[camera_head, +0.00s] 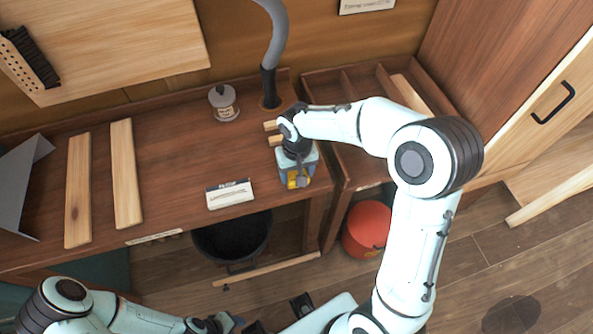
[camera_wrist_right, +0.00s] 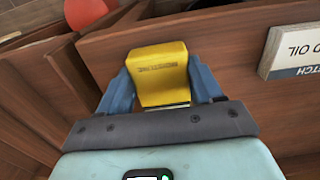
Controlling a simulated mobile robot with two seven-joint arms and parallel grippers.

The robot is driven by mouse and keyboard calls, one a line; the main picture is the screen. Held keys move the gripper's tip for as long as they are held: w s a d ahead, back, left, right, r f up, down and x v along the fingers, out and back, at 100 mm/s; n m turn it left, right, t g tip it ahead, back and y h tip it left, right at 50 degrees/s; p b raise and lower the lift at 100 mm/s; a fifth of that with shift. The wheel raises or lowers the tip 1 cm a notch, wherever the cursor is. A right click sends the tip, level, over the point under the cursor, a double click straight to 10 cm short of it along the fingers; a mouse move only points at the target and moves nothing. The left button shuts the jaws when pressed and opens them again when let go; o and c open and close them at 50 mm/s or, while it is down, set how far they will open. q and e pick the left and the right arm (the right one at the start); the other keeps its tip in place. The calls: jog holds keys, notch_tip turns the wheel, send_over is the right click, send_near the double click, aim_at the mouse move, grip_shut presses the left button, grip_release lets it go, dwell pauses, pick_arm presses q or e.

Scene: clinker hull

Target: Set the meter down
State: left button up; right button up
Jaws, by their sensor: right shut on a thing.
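The meter (camera_wrist_right: 160,72) is a yellow block with dark lettering on its face. My right gripper (camera_wrist_right: 163,88) is shut on it, with a blue finger on each side. In the head view the yellow meter (camera_head: 297,180) shows below my right gripper (camera_head: 298,174), at the right front corner of the brown workbench (camera_head: 170,170). I cannot tell whether the meter touches the bench top. My left gripper (camera_head: 215,324) is low at the bottom of the head view, away from the bench; its fingers are not clear.
A white label card (camera_head: 230,194) stands left of the meter. A lidded jar (camera_head: 223,101) and a grey hose (camera_head: 272,50) are farther back. Two pale planks (camera_head: 126,173) lie at left. A black bucket (camera_head: 232,240) and red container (camera_head: 367,228) are below. The bench middle is clear.

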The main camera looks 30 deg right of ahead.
jog(key=o, duration=0.8)
jog(key=shift+f, duration=0.2)
jog(key=o, duration=0.5)
jog(key=shift+c, duration=0.2)
pick_arm(q)
jog(key=shift+s+f, duration=0.1)
pick_arm(e)
jog(key=shift+r, duration=0.1)
jog(key=shift+r, duration=0.55)
pick_arm(q)
jog(key=shift+w+r+p, duration=0.65)
jog(key=shift+r+p, duration=0.1)
jog(key=shift+r, duration=0.25)
pick_arm(e)
notch_tip(320, 180, up, 11)
jog(key=shift+r, duration=0.15)
jog(key=shift+s, duration=0.1)
